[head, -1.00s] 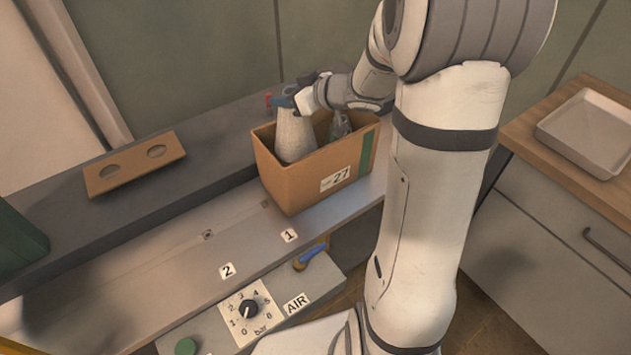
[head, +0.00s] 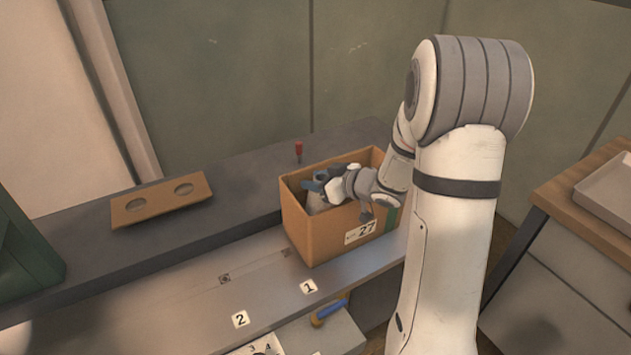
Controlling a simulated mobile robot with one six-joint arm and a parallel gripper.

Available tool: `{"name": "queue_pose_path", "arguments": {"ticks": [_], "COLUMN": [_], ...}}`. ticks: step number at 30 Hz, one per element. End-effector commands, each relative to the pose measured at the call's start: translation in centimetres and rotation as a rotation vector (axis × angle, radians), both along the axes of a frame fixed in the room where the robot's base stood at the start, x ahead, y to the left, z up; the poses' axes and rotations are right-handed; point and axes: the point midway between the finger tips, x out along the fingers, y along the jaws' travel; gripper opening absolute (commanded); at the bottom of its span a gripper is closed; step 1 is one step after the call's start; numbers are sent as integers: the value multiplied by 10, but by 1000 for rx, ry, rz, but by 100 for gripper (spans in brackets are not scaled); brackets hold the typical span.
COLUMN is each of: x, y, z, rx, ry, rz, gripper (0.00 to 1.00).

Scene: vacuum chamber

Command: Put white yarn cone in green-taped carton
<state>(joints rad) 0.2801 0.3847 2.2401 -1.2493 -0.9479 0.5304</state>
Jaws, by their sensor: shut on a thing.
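The green-taped carton (head: 322,233) stands open on the grey bench, with a green strip on its right side and a label reading 27. My gripper (head: 316,188) is down at the carton's opening, inside the rim. It is shut on the white yarn cone (head: 317,204), of which only a small pale part shows below the fingers. The carton's front wall hides the rest of the cone, so I cannot tell whether it touches the bottom. My wrist comes in over the carton's right side.
A brown board with two holes (head: 162,200) lies on the raised ledge at left. A red-topped item (head: 299,152) stands behind the carton. A blue-handled valve (head: 329,312) is below. A white tray (head: 611,190) sits on the wooden counter at right.

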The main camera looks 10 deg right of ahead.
Motion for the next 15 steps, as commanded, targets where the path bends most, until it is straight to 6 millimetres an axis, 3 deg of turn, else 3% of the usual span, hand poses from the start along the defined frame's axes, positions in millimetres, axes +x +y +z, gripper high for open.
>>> {"name": "queue_pose_path", "arguments": {"ticks": [15], "x": [0], "y": [1], "z": [-11], "rx": [1], "ry": [-1], "rz": [1], "gripper": [0]}}
